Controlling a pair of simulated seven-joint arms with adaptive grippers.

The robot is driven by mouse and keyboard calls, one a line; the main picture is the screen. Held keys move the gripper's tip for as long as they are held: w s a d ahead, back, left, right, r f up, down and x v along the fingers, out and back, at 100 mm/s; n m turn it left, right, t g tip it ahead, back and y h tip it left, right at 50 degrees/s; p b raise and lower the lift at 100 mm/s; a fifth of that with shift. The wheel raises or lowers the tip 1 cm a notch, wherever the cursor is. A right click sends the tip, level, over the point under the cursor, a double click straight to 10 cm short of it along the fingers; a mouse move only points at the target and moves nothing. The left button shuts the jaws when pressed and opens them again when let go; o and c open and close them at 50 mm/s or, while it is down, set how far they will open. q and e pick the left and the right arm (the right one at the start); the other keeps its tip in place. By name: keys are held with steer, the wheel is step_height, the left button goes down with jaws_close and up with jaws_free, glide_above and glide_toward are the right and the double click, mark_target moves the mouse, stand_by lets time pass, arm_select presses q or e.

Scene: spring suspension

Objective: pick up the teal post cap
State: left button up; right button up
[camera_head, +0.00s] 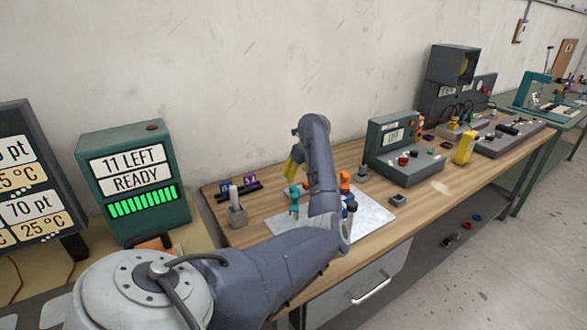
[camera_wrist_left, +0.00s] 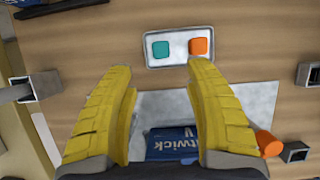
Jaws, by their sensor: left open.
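The teal post cap (camera_wrist_left: 160,48) is a small rounded square in the left wrist view. It sits in the left half of a shallow pale tray (camera_wrist_left: 180,63), beside an orange cap (camera_wrist_left: 200,46) on the right. My left gripper (camera_wrist_left: 158,70) has its two yellow fingers spread wide, with nothing between the tips. The teal cap lies just beyond the tips, roughly centred between them, and is not touched. In the head view my left gripper (camera_head: 293,167) hangs above the workbench, and its own arm hides part of the bench. My right gripper is not in view.
A blue lettered box (camera_wrist_left: 172,143) lies on a grey mat (camera_wrist_left: 255,100) below the fingers. An orange cylinder (camera_wrist_left: 268,143) and square grey tubes (camera_wrist_left: 42,85) stand to the sides. In the head view a grey tester (camera_head: 405,165) stands right of the arm.

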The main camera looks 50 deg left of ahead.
arm_select(q)
steer(key=shift+x, duration=4.75)
steer(key=shift+d, duration=0.25)
steer(key=shift+c, duration=0.2)
steer(key=c, duration=0.9)
